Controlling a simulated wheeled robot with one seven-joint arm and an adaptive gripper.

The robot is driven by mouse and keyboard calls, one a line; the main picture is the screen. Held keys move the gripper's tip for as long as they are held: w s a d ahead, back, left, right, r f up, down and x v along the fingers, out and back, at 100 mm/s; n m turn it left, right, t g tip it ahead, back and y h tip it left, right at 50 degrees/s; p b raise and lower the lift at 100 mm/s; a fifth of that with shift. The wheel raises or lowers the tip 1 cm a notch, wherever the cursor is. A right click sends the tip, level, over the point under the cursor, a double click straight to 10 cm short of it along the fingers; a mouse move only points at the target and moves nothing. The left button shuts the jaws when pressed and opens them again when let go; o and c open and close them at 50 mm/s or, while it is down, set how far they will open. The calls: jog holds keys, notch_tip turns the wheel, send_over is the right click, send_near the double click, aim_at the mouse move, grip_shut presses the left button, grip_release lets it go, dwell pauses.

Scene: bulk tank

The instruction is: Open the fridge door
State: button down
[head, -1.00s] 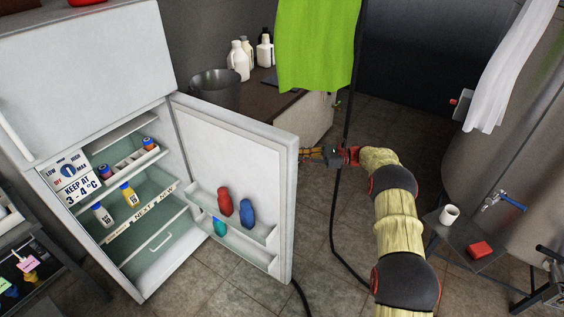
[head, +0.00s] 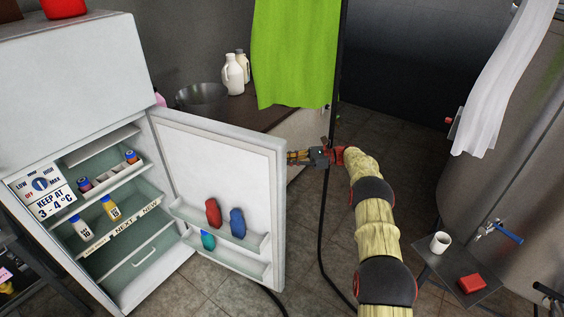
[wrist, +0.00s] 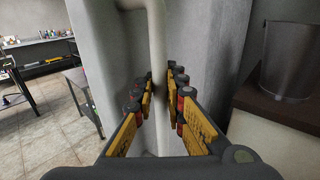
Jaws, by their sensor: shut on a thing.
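The white fridge (head: 70,65) stands at the left in the head view. Its lower door (head: 240,165) is swung wide open, showing shelves with bottles and a drawer inside. Red, blue and teal bottles stand in the door's rack (head: 220,238). My gripper (head: 300,157) is at the door's outer edge, its fingertips partly hidden behind the door. In the wrist view, the pale vertical door handle (wrist: 158,65) runs between the two yellow-padded fingers of my gripper (wrist: 160,100), which are shut on it.
A counter (head: 255,112) with a metal pot (head: 203,98) and white jugs (head: 233,72) is behind the door. A green cloth (head: 295,50) hangs above. A small table (head: 455,275) with a mug (head: 440,242) stands right, beside a large tank (head: 500,190). Open tiled floor lies between.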

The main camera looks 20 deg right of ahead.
jog(key=shift+d+f, duration=0.1)
jog(key=c, duration=2.1)
grip_release()
jog(key=shift+d, duration=0.1)
jog(key=shift+o, duration=1.3)
jog(key=s+d, duration=0.1)
jog(key=d, duration=1)
jog(key=shift+s+d, duration=0.35)
jog(key=shift+s, duration=0.05)
